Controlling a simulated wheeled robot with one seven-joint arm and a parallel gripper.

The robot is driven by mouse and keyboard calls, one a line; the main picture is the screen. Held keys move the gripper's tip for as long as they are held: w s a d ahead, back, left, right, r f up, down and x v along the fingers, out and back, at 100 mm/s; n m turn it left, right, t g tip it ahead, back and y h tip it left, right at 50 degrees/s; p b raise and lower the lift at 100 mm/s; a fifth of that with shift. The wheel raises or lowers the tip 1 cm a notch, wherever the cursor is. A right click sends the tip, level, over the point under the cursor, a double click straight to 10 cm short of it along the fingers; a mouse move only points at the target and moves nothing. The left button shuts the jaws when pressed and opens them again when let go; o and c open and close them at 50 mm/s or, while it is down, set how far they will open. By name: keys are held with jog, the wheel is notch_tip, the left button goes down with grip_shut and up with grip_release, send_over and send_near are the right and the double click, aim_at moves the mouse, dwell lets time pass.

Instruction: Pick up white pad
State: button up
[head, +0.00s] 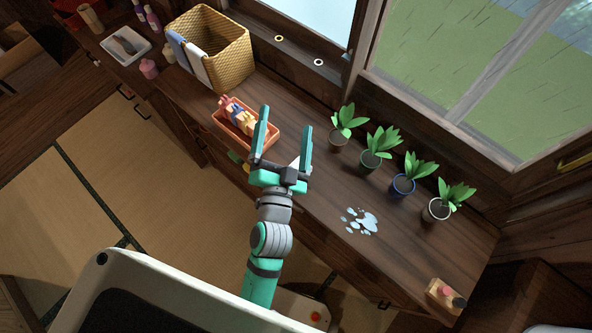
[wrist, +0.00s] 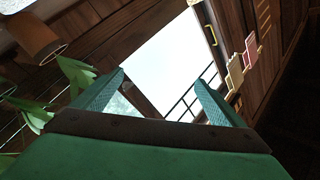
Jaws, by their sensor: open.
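My gripper (head: 286,117) is open and empty above the dark wooden counter, its teal fingers pointing toward the window side. A small white patch (head: 295,162) shows between the fingers, near the palm. It may be part of the white pad, but the gripper hides most of that spot. In the wrist view my open fingers (wrist: 160,92) frame a large bright white area (wrist: 165,60); I cannot tell whether it is a pad or a window pane. Small cream and pink things (wrist: 243,60) show at the right there.
An orange tray (head: 265,144) with several small items lies left of my gripper; a wicker basket (head: 228,62) stands behind it. Several potted plants (head: 375,150) line the window side. A wet puddle (head: 361,220) and a small wooden block (head: 445,296) are at the right.

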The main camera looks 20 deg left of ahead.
jog(key=w+a+r+n+g+y, duration=0.1)
jog(key=w+a+r+n+y, duration=0.15)
jog(key=a+r+y, duration=0.4)
jog(key=w+a+r+n+g+y, duration=0.2)
jog(key=a+r+n+y, duration=0.2)
jog(key=a+r, duration=0.45)
jog(key=s+a+r+n+g+y, duration=0.35)
jog(key=s+a+n+g, duration=0.25)
jog(key=a+n+g, duration=0.5)
jog(key=s+d+f+n+g+h, duration=0.1)
jog(key=s+d+f+g+h, duration=0.1)
jog(key=d+f+h, duration=0.4)
jog(key=s+d+f+n+g+h, duration=0.1)
jog(key=s+f+n+g+h, duration=0.15)
jog(key=f, duration=0.65)
jog(key=w+d+f+m+h, duration=0.15)
jog(key=d+f+h, duration=0.3)
jog(key=d, duration=0.75)
jog(key=w+d+f+m+h, duration=0.15)
jog(key=d+f+h, duration=0.35)
jog(key=d, duration=0.6)
jog(key=shift+n+h, duration=0.3)
jog(key=f, duration=0.9)
jog(key=shift+w+a, duration=0.15)
jog(key=shift+a, duration=0.05)
jog(key=shift+c, duration=0.3)
